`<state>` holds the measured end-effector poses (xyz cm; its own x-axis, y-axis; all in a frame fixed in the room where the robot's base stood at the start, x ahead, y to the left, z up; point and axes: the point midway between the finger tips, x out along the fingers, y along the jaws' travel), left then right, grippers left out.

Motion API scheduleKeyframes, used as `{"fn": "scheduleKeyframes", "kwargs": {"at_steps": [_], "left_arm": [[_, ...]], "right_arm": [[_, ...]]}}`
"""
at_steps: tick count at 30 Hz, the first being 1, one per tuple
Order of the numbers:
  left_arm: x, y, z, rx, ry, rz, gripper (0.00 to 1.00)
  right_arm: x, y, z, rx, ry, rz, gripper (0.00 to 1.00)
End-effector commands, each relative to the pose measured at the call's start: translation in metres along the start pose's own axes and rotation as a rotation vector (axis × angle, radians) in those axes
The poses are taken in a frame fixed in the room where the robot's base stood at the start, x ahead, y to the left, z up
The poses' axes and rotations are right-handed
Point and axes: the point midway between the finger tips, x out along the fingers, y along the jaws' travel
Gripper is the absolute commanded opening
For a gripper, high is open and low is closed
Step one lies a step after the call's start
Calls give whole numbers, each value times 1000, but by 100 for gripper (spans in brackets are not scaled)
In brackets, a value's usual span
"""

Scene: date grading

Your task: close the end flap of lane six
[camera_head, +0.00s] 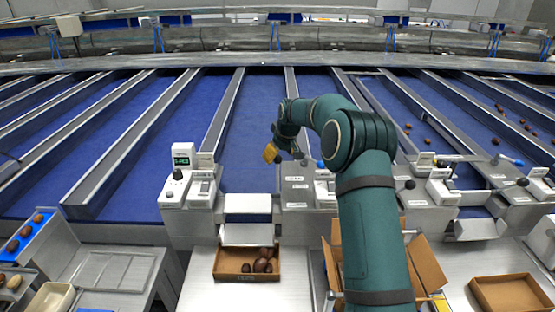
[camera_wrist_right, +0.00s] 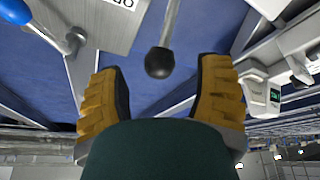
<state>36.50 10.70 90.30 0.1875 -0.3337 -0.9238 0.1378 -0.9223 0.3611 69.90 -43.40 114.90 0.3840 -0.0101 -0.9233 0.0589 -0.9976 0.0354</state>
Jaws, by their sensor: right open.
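My right gripper (camera_head: 272,152) is over the lane dividers in the middle of the head view, with its yellow fingers apart. In the right wrist view the open fingers (camera_wrist_right: 160,95) are on either side of a black ball knob (camera_wrist_right: 160,62) on a metal rod. The knob is just beyond the fingertips, not gripped. Below the gripper in the head view is a grey lane-end housing (camera_head: 296,190) with labels too small to read. A lever with a blue knob (camera_head: 321,164) stands to its right. The end flap itself is not clearly distinguishable. My left gripper is out of view.
A cardboard tray (camera_head: 232,276) with several dark dates sits below a lane-end chute (camera_head: 248,205). A digital display unit (camera_head: 183,160) stands to the left. My right arm covers part of an open carton (camera_head: 427,262). An empty tray (camera_head: 508,292) is at lower right.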

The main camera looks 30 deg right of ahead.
Motion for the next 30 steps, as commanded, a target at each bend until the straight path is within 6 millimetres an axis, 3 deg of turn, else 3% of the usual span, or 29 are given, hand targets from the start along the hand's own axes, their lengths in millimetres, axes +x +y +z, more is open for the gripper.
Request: {"fn": "scheduleKeyframes", "kwargs": {"at_steps": [6, 18, 20, 24, 30], "left_arm": [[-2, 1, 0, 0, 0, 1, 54], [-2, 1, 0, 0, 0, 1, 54], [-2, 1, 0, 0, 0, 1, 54], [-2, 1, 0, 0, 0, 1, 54], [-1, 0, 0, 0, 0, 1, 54]], "right_arm": [[25, 0, 0, 1, -1, 0, 65], [31, 0, 0, 0, 1, 1, 65], [31, 0, 0, 0, 1, 1, 50], [31, 0, 0, 0, 1, 1, 0], [31, 1, 0, 0, 2, 2, 0]]}}
